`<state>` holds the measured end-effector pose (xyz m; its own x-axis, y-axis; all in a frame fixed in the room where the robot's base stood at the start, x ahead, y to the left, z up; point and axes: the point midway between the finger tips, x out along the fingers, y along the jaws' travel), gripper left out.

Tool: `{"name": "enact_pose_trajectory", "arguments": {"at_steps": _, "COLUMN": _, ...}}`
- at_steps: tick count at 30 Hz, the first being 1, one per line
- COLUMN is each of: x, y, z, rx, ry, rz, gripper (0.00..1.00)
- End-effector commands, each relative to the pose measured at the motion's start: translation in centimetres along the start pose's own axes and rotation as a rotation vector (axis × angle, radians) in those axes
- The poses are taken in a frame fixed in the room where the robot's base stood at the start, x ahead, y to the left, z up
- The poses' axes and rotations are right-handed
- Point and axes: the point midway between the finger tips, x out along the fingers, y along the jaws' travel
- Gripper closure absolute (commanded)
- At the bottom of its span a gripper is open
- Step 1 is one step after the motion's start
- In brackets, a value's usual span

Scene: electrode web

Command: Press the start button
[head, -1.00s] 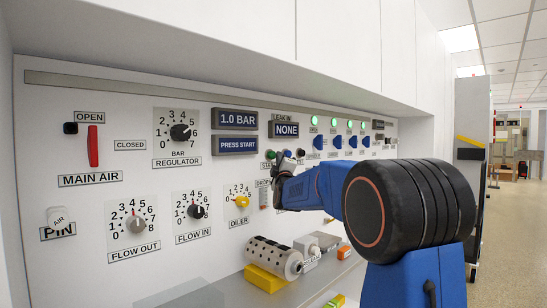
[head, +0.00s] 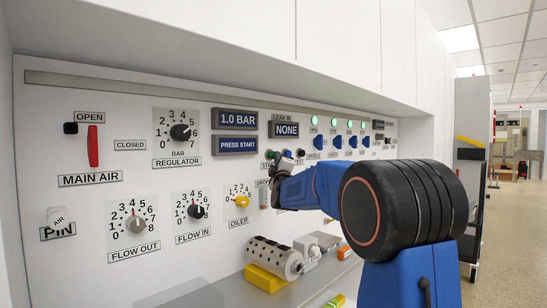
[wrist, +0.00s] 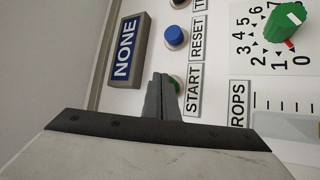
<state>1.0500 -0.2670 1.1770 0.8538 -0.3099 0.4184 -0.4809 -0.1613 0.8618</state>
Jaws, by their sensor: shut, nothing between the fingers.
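The green start button (wrist: 176,84) shows beside the START label (wrist: 193,89) in the wrist view, partly hidden behind my fingers. In the head view the start button (head: 269,154) is a small green knob below the NONE display. My gripper (wrist: 163,78) is shut and empty, its fingertips right at the start button. I cannot tell whether they touch it. In the head view my gripper (head: 277,162) is close to the panel, partly hiding the button labels. The display (head: 237,145) reads PRESS START.
The blue reset button (wrist: 175,37) is close beside the start button. The NONE display (wrist: 126,50) stands out from the panel on the other side. A green dial (wrist: 286,21) is at the upper right. A cylinder block (head: 275,258) sits on the ledge below.

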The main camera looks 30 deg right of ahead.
Motion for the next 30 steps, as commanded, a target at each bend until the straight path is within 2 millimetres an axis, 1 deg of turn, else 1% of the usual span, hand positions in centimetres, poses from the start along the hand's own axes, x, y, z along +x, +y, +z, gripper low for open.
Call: {"name": "enact_pose_trajectory", "arguments": {"at_steps": 30, "x": 0.69, "y": -0.48, "z": -0.51, "rx": 0.001, "ry": 0.000, "rz": 0.000, "gripper": 1.00}}
